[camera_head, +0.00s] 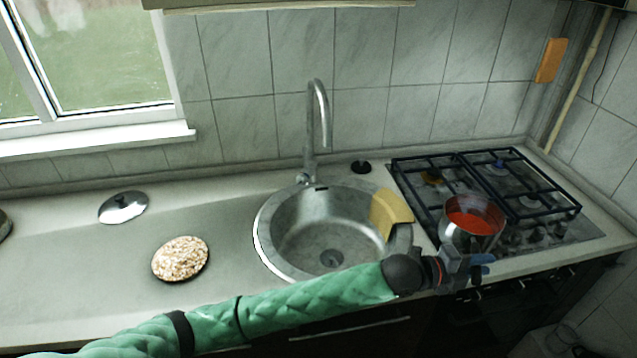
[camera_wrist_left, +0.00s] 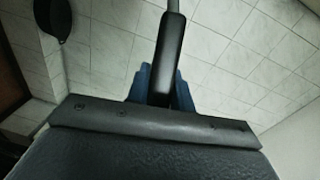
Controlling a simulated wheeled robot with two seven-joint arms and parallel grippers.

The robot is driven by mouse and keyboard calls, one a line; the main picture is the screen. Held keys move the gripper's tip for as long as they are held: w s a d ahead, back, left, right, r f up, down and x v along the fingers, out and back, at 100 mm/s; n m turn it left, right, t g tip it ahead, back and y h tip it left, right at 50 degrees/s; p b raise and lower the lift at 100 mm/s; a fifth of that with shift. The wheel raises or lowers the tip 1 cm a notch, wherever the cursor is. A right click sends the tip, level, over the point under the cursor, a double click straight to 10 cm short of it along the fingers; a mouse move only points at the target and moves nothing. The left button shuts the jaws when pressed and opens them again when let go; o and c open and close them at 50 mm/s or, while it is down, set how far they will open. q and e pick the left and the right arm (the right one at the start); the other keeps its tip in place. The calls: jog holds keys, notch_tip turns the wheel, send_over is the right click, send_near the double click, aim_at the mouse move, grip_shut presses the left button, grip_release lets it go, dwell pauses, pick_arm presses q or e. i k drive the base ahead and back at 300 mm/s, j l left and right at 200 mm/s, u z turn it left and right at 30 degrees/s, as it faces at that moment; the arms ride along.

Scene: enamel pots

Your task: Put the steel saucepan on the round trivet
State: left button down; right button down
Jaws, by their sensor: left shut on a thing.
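The steel saucepan (camera_head: 468,238), with something red inside, is upright at the front left of the gas stove. I cannot tell whether it rests on the grate or hangs just above it. My left gripper (camera_head: 478,264) is in front of the pan, shut on its handle. In the left wrist view the black handle (camera_wrist_left: 171,50) stands between the blue fingers of the left gripper (camera_wrist_left: 157,84). The round trivet (camera_head: 180,259), speckled white and brown, lies flat and bare on the counter left of the sink. My right gripper is not in view.
The sink (camera_head: 330,235) with its tall tap (camera_head: 320,115) lies between stove and trivet. A yellow cloth or sponge (camera_head: 390,212) is on the sink's right rim. A steel lid (camera_head: 123,207) lies behind the trivet. The stove (camera_head: 520,200) has raised black grates.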

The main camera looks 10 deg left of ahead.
aim_at(174, 281)
jog(key=k+j, duration=0.15)
jog(key=j, duration=0.2)
jog(key=k+j, duration=0.1)
jog(key=j, duration=0.3)
jog(key=k+j, duration=0.15)
jog(key=j, duration=0.2)
jog(key=k+j, duration=0.1)
jog(key=j, duration=0.3)
jog(key=k+j, duration=0.25)
jog(key=k, duration=0.15)
jog(key=k+j, duration=0.2)
jog(key=k, duration=0.2)
jog(key=u, duration=0.05)
